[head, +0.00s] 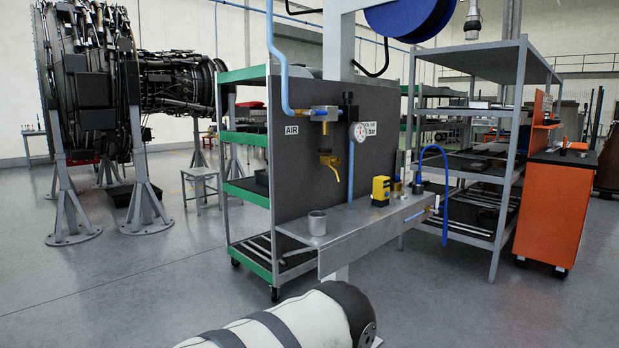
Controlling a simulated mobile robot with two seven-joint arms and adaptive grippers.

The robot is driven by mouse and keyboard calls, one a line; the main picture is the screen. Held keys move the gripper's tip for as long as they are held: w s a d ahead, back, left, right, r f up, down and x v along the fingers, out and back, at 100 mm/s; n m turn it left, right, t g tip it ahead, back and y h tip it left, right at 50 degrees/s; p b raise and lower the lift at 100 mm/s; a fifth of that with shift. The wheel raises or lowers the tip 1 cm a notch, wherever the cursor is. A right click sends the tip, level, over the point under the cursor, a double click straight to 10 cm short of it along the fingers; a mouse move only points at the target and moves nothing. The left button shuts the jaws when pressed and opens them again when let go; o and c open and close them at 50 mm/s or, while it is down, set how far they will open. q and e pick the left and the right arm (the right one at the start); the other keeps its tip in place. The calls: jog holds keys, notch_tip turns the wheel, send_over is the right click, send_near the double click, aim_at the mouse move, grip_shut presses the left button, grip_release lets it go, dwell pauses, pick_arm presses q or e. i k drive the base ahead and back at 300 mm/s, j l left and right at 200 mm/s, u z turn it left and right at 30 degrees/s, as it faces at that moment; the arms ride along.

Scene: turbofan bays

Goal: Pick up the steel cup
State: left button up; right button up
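The steel cup (317,223) stands upright near the left end of a grey metal shelf (345,243). The shelf is fixed in front of a dark panel. The cup's open top faces up and nothing touches its sides. A brass-coloured spout (331,165) hangs from the panel above the cup, slightly to its right. A white and dark part of my own arm shows at the bottom of the head view, below and in front of the shelf. Neither of my grippers shows in this view.
A yellow device (381,190) stands on the shelf right of the cup. A blue hose (445,195) loops at its right end. A pressure gauge (360,132) sits above. A green-edged rack (243,190) stands behind left. Open floor (130,290) lies left.

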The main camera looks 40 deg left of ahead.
aim_at(317, 219)
jog(key=u, duration=1.35)
